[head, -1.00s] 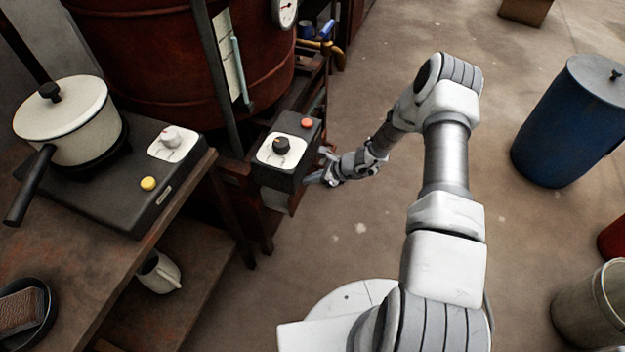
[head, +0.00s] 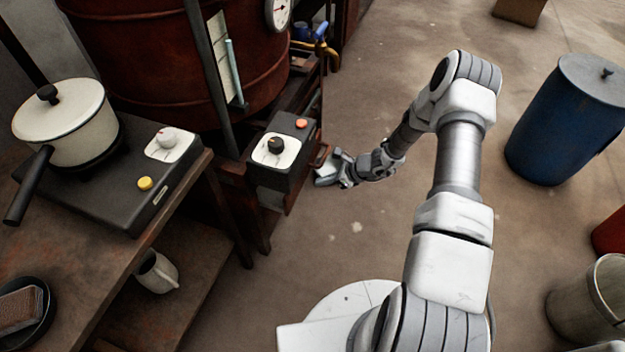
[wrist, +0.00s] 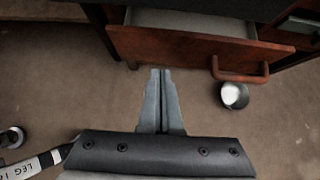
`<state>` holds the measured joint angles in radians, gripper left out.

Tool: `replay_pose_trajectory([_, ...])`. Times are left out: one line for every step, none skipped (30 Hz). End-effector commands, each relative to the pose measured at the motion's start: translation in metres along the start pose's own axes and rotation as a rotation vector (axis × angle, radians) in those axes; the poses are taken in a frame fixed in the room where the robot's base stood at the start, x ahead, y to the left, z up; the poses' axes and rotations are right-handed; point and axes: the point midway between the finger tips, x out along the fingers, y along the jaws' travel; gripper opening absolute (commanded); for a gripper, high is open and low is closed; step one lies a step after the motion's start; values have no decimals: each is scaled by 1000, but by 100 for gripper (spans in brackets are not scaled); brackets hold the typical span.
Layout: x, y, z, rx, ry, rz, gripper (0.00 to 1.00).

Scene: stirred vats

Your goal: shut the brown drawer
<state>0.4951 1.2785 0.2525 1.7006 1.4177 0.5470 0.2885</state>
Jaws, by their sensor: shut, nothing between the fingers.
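The brown drawer (wrist: 190,47) shows in the wrist view, pulled partly out with its pale inside visible behind the front. Its bar handle (wrist: 240,76) sticks out at the right part of the front. My gripper (wrist: 161,72) is shut and empty, its two fingers side by side. The fingertips point at the lower edge of the drawer front, left of the handle; I cannot tell whether they touch. In the head view my gripper (head: 320,181) is beside the stand below the control box, and most of the drawer is hidden there.
The control box (head: 283,152) with a dial and red button sits above the drawer area. A red-brown vat (head: 170,70) stands behind it. A pot (head: 62,125) and hot plate are on the left table.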

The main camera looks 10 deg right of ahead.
Motion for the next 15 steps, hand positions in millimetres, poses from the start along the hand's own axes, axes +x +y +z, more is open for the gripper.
replay_pose_trajectory([-19, -1, 5, -1, 0, -3, 0])
replay_pose_trajectory([-25, -1, 5, 0, 0, -3, 0])
replay_pose_trajectory([-34, -1, 5, 0, 0, -2, 0])
replay_pose_trajectory([-40, -1, 4, -1, 0, -2, 0])
replay_pose_trajectory([-46, -1, 4, -1, 0, -2, 0])
replay_pose_trajectory([-52, 0, 4, 0, 0, -1, 0])
replay_pose_trajectory([-56, 0, 4, 0, 0, -2, 0])
replay_pose_trajectory([-60, -1, 3, -1, 1, -2, 0])
replay_pose_trajectory([-65, -1, 3, -2, 1, -1, 0])
replay_pose_trajectory([-68, 0, 3, -2, 0, -1, 0])
replay_pose_trajectory([-70, 0, 3, -2, 0, 0, 0])
replay_pose_trajectory([-73, 0, 2, -1, -1, 0, 0])
replay_pose_trajectory([-74, 0, 2, -1, -3, 1, 0])
replay_pose_trajectory([-74, 0, 1, 0, -7, 1, 0])
replay_pose_trajectory([-75, -1, 0, 1, -16, 2, 0])
